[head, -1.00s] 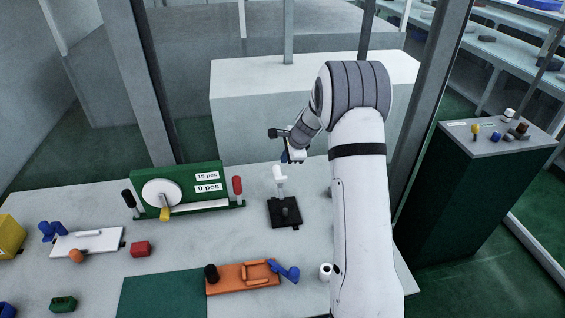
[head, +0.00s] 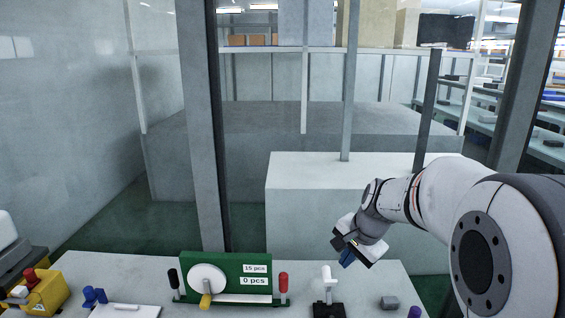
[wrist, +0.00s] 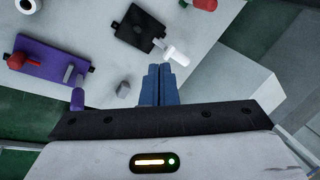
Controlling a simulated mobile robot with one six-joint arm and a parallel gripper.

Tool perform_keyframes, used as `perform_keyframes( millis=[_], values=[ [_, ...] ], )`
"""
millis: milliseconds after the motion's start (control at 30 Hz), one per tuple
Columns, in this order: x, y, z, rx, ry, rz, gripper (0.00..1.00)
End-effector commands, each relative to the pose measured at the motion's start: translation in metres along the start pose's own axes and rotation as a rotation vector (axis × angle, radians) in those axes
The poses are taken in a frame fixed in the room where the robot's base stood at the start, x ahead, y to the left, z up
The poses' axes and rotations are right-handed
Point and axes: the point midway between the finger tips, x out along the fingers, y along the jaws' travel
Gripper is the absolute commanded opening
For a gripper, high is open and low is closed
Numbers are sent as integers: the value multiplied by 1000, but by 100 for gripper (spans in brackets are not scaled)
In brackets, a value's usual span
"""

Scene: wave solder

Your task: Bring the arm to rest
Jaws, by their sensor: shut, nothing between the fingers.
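My gripper (head: 346,257) is in the air above the back right part of the work table in the head view. Its blue fingers (wrist: 160,84) are closed together and empty in the wrist view. Below it stands a black base plate (wrist: 137,26) with a white lever-like part (wrist: 177,55); the white part also shows upright in the head view (head: 327,284). The fingertips look apart from it. My arm comes in from the right of the head view.
A green board (head: 226,277) with a white disc and "15 pcs" and "0 pcs" labels stands on the table. A yellow block (head: 48,292) is at the far left. A purple fixture (wrist: 45,75) and a grey piece (wrist: 123,90) lie near the black plate. A pale box (head: 300,200) stands behind.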

Motion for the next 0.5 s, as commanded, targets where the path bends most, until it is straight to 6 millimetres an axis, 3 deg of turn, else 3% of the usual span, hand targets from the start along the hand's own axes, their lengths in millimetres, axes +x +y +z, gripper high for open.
perform_keyframes(
  millis=[33,200,400,500],
  values=[
    [-15,11,19,-88,7,12,0],
    [-48,57,73,-386,19,72,0],
    [-68,114,123,-693,25,143,0],
    [-72,134,138,-797,25,171,0]
  ],
)
